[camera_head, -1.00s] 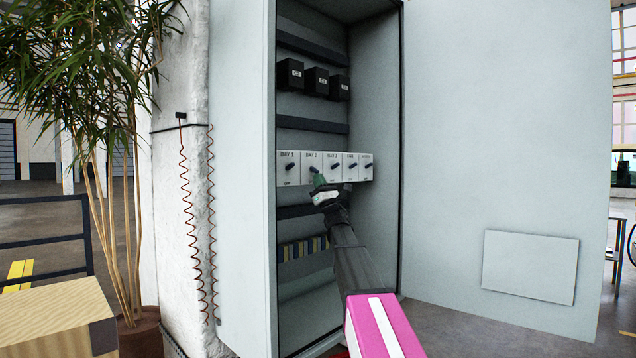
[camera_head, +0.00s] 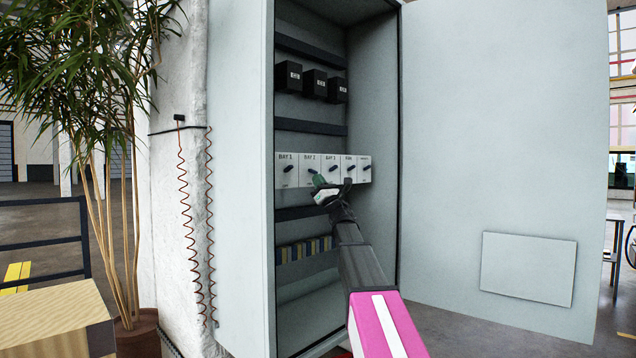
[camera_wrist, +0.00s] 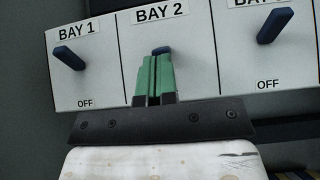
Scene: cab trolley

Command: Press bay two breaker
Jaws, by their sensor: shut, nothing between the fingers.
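The bay two breaker (camera_head: 311,168) is a white module with a small dark blue lever in the breaker row inside the open cabinet. In the wrist view its BAY 2 label (camera_wrist: 163,13) is clear. Its lever (camera_wrist: 161,50) shows only as a blue tip just above my fingertips. My gripper (camera_wrist: 155,78) has green fingers pressed together with nothing between them. They lie in front of the lower part of the BAY 2 module and hide the rest of the lever and any lower label. I cannot tell whether they touch the lever. My gripper also shows in the head view (camera_head: 319,181).
The BAY 1 breaker (camera_wrist: 69,58) is just left, its lever tilted, with OFF printed below. Another breaker (camera_wrist: 273,26) is close on the right. Black boxes (camera_head: 314,84) sit on a shelf above. The cabinet door (camera_head: 500,150) stands open at right.

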